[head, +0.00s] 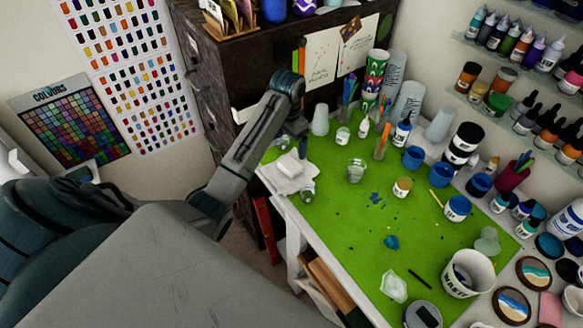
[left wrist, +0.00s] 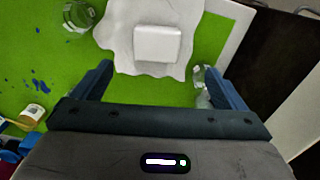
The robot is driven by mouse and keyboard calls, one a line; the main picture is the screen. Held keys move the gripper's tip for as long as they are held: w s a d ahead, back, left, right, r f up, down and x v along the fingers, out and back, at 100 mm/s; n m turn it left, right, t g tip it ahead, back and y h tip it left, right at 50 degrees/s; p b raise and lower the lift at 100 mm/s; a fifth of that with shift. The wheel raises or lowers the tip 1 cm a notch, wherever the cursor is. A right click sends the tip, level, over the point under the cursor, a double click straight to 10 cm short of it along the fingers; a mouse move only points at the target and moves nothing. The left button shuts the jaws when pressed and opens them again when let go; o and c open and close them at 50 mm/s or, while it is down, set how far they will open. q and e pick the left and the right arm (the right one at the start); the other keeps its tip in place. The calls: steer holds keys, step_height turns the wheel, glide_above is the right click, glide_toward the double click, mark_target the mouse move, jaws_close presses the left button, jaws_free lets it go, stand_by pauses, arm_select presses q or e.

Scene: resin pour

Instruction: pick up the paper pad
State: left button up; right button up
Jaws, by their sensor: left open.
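A small white block with rounded corners, which looks like the paper pad (head: 289,165), lies at the table's left corner. It rests on a white wavy-edged sheet (head: 283,184). In the left wrist view the pad (left wrist: 157,42) lies ahead of my fingertips, roughly centred between them, with the sheet (left wrist: 115,38) around it. My left gripper (left wrist: 158,69) is open and empty, with a finger on each side. In the head view the left forearm reaches over the table corner and the gripper is hard to make out there. My right gripper is in neither view.
A clear cup (head: 356,170) stands right of the pad on the green mat (head: 330,210). Small clear items (left wrist: 199,78) lie close to my right-hand finger in the wrist view. A dark cabinet (head: 245,75) rises behind the corner. Bottles and paint pots crowd the table's far side.

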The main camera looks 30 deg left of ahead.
mark_target(290, 164)
arm_select(q)
step_height(290, 164, down, 4)
steer(key=shift+r, duration=0.15)
steer(key=shift+d+f+p, duration=0.25)
steer(key=shift+f+p, duration=0.95)
steer(key=shift+f, duration=0.05)
step_height(290, 164, down, 2)
steer(key=shift+p, duration=0.35)
steer(key=shift+f, duration=0.4)
steer(key=c, duration=1)
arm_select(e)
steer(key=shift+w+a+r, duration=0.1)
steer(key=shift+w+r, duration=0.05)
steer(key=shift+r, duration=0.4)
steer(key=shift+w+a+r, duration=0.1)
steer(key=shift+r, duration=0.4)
